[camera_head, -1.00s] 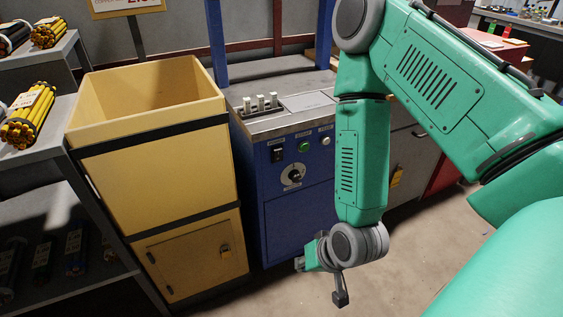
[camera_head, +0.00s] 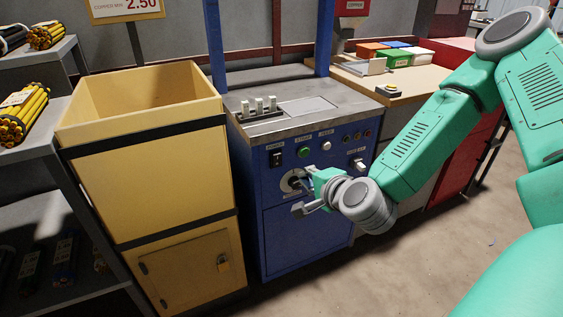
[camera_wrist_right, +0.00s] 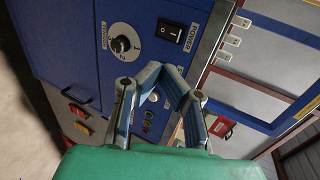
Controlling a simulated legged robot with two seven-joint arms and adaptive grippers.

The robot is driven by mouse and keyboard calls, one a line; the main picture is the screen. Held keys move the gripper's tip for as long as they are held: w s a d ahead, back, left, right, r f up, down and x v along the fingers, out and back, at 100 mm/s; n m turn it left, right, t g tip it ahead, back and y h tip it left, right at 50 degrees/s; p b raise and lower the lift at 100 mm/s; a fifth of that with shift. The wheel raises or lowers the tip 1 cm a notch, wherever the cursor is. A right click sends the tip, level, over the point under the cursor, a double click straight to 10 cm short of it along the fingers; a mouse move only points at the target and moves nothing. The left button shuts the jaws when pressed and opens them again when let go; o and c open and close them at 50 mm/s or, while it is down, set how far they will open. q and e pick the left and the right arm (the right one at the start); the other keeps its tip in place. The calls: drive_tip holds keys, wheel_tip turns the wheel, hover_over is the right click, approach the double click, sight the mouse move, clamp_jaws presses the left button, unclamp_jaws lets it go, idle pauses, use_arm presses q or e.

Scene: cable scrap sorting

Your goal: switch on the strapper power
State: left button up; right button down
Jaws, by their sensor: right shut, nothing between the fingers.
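The blue strapper (camera_head: 300,240) stands in the middle of the head view. Its black rocker switch, labelled POWER (camera_head: 276,158), is at the upper left of the front panel. The switch also shows in the right wrist view (camera_wrist_right: 170,33), above the fingers, with white marks on it. I cannot tell which way it is pressed. My right gripper (camera_head: 302,194) is shut and empty in front of the panel, near the dial, below and right of the switch. In the right wrist view its fingertips (camera_wrist_right: 178,78) meet, apart from the switch in the picture. My left gripper is not in view.
A round dial (camera_wrist_right: 122,44) is beside the switch; my gripper partly covers it in the head view. A green button (camera_head: 304,152) and a white button (camera_head: 326,145) sit right of the switch. A yellow bin (camera_head: 150,175) stands close on the left.

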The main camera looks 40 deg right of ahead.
drive_tip(key=b, duration=0.3)
approach(278, 157)
wheel_tip(278, 157, down, 4)
drive_tip(key=w, duration=0.4)
drive_tip(key=w+d+b, duration=0.1)
drive_tip(key=w, duration=0.1)
drive_tip(key=shift+d+r, duration=0.1)
drive_tip(key=shift+d, duration=0.05)
drive_tip(key=shift+w+r, duration=0.1)
drive_tip(key=shift+w, duration=0.3)
drive_tip(key=shift+w+d+r+g+p, duration=0.15)
drive_tip(key=shift+w+r+g+p, duration=0.3)
drive_tip(key=shift+p, duration=0.8)
drive_tip(key=shift+s+f+b, duration=0.2)
drive_tip(key=shift+f+b, duration=0.15)
drive_tip(key=shift+b, duration=0.1)
drive_tip(key=shift+r, duration=0.15)
